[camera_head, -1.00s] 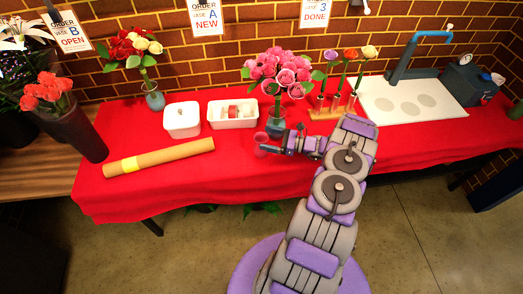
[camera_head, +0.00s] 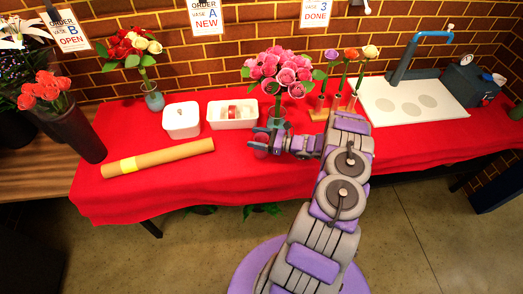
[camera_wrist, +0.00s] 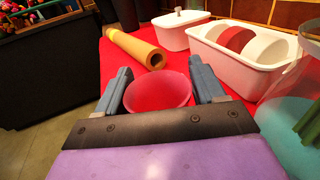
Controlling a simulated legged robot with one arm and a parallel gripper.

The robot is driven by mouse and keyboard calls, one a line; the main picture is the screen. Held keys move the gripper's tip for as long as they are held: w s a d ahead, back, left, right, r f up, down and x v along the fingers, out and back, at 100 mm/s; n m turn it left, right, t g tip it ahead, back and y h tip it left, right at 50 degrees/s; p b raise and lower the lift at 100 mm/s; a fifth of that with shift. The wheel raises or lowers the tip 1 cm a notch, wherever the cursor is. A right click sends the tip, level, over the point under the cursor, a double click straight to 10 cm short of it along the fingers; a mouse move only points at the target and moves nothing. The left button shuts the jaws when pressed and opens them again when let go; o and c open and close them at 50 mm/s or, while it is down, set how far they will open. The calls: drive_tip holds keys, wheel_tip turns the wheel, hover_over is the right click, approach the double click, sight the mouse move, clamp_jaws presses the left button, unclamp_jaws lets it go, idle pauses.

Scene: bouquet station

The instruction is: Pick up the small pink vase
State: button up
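The small pink vase (camera_head: 261,152) stands on the red cloth near the front of the table, in front of the large pink bouquet. In the wrist view the pink vase (camera_wrist: 158,92) shows as a translucent round cup, seen from above. My gripper (camera_head: 262,142) has reached it from the right. In the wrist view my gripper (camera_wrist: 160,90) is open, with one blue-grey finger on each side of the vase. The fingers are close to its rim; I cannot tell whether either touches. The vase's lower part is hidden by the gripper.
A glass vase with the pink bouquet (camera_head: 277,75) stands just behind my gripper. A white tray with ribbon rolls (camera_head: 232,124), a white lidded box (camera_head: 181,132) and a brown paper roll (camera_head: 185,150) lie to the left. A tube rack (camera_head: 318,114) stands right. The front cloth is clear.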

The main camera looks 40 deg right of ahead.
clamp_jaws()
idle(0.4)
drive_tip(key=shift+r, duration=0.15)
